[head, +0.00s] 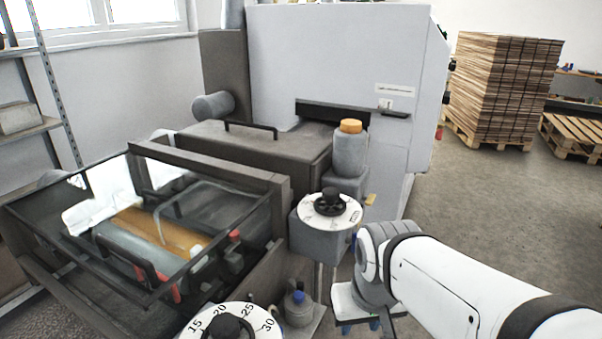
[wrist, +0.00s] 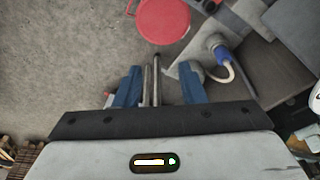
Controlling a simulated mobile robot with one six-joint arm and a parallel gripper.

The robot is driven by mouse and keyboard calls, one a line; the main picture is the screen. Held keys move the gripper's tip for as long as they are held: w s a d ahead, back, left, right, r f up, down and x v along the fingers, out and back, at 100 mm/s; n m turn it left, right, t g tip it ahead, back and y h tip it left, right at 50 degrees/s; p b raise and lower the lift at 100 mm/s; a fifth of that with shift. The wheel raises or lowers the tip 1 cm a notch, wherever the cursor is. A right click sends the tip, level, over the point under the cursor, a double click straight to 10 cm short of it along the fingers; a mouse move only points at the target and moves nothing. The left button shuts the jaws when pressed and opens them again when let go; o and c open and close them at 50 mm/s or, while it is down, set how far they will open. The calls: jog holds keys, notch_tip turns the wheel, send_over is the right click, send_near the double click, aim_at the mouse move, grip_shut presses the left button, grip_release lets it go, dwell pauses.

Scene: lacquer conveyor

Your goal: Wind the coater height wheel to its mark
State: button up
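Two round white dials with dark hand wheels are in the head view. The nearer dial (head: 272,322) is cut by the bottom edge and reads 15, 20, 25, 30; its black wheel (head: 228,327) is partly out of frame. The farther dial has a black knobbed wheel (head: 326,203) on a grey box; its marks are too small to read. I cannot tell which is the coater height wheel. My gripper (head: 360,326) is right of both, apart from them and pointing down. In the wrist view my gripper (wrist: 160,88) has its blue fingers apart, with metal posts visible between them.
The coater (head: 150,235) with its rollers and dark frame fills the left. A grey bottle with an orange cap (head: 350,150) stands behind the farther dial.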

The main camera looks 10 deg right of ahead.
jog(key=shift+s, duration=0.1)
jog(key=shift+o, duration=0.7)
jog(key=shift+r, duration=0.1)
jog(key=o, duration=0.4)
jog(key=w+r+n, duration=0.1)
jog(key=w+r, duration=0.2)
jog(key=w, duration=0.1)
jog(key=w+r+n, duration=0.1)
jog(key=w+r, duration=0.2)
jog(key=w, duration=0.2)
jog(key=w+r+n+g, duration=0.1)
jog(key=w+r, duration=0.2)
jog(key=w, duration=0.1)
jog(key=shift+w+d+r+n, duration=0.15)
jog(key=shift+d+r+n, duration=0.05)
jog(key=shift+d+n, duration=0.2)
jog(key=shift+c, duration=0.2)
notch_tip(320, 180, up, 7)
jog(key=n+g, duration=0.2)
jog(key=n, duration=0.4)
send_over(330, 190)
jog(key=shift+s+d, duration=0.1)
jog(key=shift+s, duration=0.1)
jog(key=shift+w, duration=0.15)
notch_tip(330, 190, down, 7)
jog(key=shift+f+b, duration=0.2)
jog(key=shift+b, duration=0.4)
jog(key=shift+c, duration=0.3)
jog(key=c, duration=0.9)
